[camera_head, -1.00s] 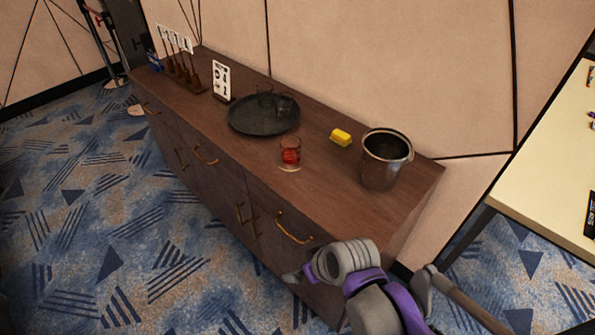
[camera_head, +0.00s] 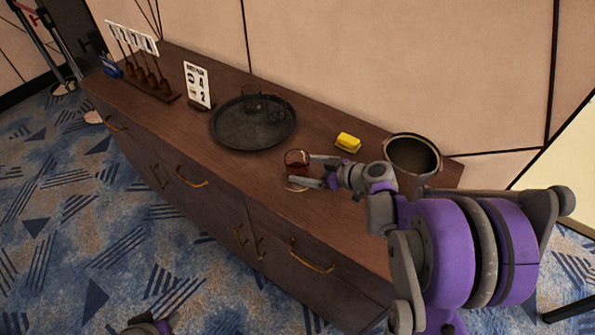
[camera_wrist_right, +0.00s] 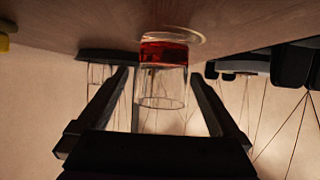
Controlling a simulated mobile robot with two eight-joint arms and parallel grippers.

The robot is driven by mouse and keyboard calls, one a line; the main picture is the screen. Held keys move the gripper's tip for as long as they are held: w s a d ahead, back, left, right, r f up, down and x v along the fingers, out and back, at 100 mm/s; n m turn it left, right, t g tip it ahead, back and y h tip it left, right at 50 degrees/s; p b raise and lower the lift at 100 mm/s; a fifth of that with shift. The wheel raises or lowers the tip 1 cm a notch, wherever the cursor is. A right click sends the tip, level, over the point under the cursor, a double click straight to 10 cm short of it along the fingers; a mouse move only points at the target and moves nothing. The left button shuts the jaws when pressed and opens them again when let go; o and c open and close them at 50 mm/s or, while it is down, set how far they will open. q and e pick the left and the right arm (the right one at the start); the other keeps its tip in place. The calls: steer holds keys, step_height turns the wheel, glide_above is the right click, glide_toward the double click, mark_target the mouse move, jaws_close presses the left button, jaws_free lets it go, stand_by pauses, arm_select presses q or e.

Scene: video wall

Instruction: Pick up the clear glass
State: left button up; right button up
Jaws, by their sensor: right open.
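A clear glass (camera_head: 296,158) with red contents in its bottom stands upright on the brown sideboard (camera_head: 215,170). My right gripper (camera_head: 302,170) is open beside it, with its fingers pointing at the glass. In the right wrist view, which is upside down, the glass (camera_wrist_right: 162,90) appears between the two open fingers of my right gripper (camera_wrist_right: 160,76). Gaps show on both sides, and I see no grip on it. The fingers partly cover the glass in the head view.
A round dark tray (camera_head: 230,138) with clear glasses (camera_head: 252,100) lies behind the glass. A yellow block (camera_head: 348,142) and a metal bucket (camera_head: 412,158) are close to my right arm. A card stand (camera_head: 197,86) stands farther left.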

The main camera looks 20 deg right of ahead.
steer(key=x, duration=0.6)
steer(key=shift+w+a+r, duration=0.2)
steer(key=shift+a+r, duration=0.05)
steer(key=shift+a, duration=0.05)
steer(key=c, duration=1.5)
steer(key=shift+r, duration=0.15)
steer(key=shift+c, duration=0.2)
step_height(320, 180, up, 9)
steer(key=p, duration=0.1)
steer(key=shift+r+p, duration=0.25)
steer(key=shift+p, duration=0.1)
